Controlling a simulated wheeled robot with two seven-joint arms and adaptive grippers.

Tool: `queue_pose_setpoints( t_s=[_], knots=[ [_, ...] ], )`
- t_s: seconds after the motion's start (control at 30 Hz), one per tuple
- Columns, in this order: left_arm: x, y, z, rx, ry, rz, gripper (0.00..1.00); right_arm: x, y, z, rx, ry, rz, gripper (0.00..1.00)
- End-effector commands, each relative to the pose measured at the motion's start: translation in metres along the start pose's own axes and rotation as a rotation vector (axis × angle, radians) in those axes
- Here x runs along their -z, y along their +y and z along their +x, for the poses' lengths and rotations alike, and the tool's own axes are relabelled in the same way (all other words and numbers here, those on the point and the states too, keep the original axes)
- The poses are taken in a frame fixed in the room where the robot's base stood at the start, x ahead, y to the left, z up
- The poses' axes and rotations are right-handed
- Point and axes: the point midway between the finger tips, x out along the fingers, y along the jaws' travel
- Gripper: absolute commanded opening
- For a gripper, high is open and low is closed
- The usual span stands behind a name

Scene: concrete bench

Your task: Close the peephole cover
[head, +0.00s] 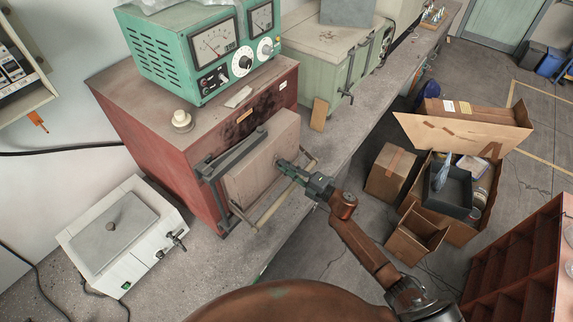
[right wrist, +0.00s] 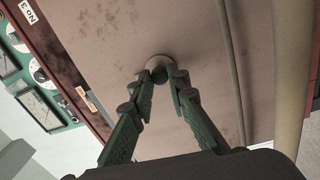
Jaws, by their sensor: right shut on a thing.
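The red furnace (head: 140,125) stands on the bench with its thick pale door (head: 255,170) in a dark metal frame. A small round grey piece on the door face, which looks like the peephole cover (right wrist: 158,63), shows in the right wrist view. My right gripper (head: 280,163) reaches the door face from the right. In the right wrist view its fingertips (right wrist: 163,82) come together at the round piece and are shut on it. The fingertips partly hide the piece, and I cannot make out a peephole. My left gripper is not in view.
A handle bar (head: 272,207) runs across the door front, close to my right gripper. A green meter box (head: 185,55) stands on the furnace. A white bath (head: 120,235) is at left, and a pale green oven (head: 325,60) behind. Cardboard boxes (head: 391,172) stand on the floor at right.

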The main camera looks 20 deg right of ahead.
Motion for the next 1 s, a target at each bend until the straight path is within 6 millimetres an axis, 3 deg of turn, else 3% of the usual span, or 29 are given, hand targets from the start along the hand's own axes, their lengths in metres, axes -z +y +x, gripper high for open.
queue_pose_setpoints(
  t_s=[0.67, 0.7, 0.93, 1.0],
  knots=[
    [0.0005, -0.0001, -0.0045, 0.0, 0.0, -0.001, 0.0, 0.0018, -0.0015, -0.0004, 0.001, -0.004, 0.063, 0.0],
    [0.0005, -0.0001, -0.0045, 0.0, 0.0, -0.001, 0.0, 0.0018, -0.0015, -0.0004, 0.001, -0.004, 0.063, 0.17],
    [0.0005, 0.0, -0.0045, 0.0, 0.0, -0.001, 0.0, 0.0019, -0.0009, -0.0001, 0.0, -0.003, 0.062, 0.33],
    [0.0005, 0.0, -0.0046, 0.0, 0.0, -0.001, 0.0, 0.0019, -0.0007, -0.0001, 0.0, -0.003, 0.062, 0.33]
  ],
)
